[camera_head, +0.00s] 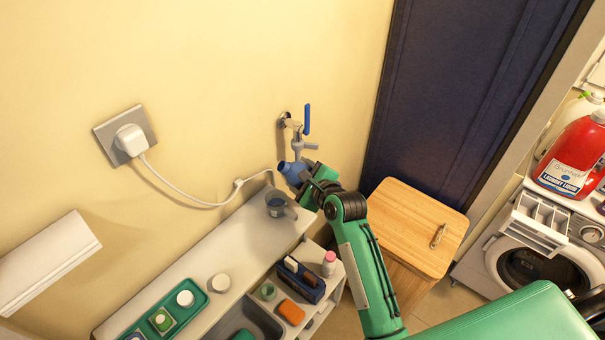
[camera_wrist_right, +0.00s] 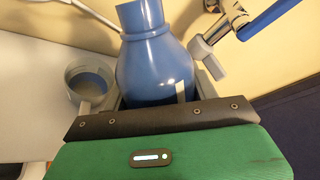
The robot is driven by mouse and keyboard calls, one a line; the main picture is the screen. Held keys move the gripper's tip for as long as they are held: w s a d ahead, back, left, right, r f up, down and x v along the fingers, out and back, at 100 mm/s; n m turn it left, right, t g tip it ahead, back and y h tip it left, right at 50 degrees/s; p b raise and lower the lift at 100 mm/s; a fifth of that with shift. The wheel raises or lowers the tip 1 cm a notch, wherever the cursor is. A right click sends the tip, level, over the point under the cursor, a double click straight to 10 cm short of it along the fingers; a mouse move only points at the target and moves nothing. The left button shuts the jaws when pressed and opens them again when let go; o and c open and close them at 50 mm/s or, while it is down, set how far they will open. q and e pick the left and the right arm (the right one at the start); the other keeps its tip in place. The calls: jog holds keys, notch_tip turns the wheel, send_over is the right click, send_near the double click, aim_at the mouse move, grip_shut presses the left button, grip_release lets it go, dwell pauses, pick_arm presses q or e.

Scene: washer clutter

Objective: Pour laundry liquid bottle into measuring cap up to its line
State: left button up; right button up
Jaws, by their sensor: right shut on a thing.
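My right gripper (camera_head: 312,187) is shut on a blue bottle (camera_head: 292,172), gripping its body. The bottle's open neck points toward the wall, up and left in the head view. In the right wrist view the blue bottle (camera_wrist_right: 157,62) fills the middle, neck at the top edge. A grey cup with a handle (camera_head: 278,204) stands on the pale counter just below the bottle. It also shows left of the bottle in the right wrist view (camera_wrist_right: 90,82), with something bluish inside; I cannot make out a line. No stream of liquid is visible. My left gripper is not in view.
A tap (camera_head: 303,135) with a blue lever is on the wall close behind the bottle. A white cable (camera_head: 190,199) runs along the wall. A green tray (camera_head: 170,315) and white lid (camera_head: 220,283) sit farther left. A red jug (camera_head: 572,158) stands on the washer (camera_head: 535,250).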

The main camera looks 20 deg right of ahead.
jog(key=shift+d+r+m+t+y, duration=0.15)
jog(key=shift+r+m+t+y, duration=0.2)
jog(key=shift+m, duration=0.35)
jog(key=shift+r+m+t+y, duration=0.35)
jog(key=shift+r+m+y, duration=0.35)
jog(key=shift+m, duration=0.5)
jog(key=shift+d+f+m+t+y+b, duration=0.2)
jog(key=shift+m+t+y+b, duration=0.25)
jog(key=shift+m, duration=0.65)
jog(key=shift+r+m+t, duration=0.1)
jog(key=shift+m+t, duration=0.15)
jog(key=shift+m, duration=0.45)
jog(key=shift+r, duration=0.15)
notch_tip(320, 180, up, 5)
jog(key=p, duration=0.5)
jog(key=shift+p, duration=0.35)
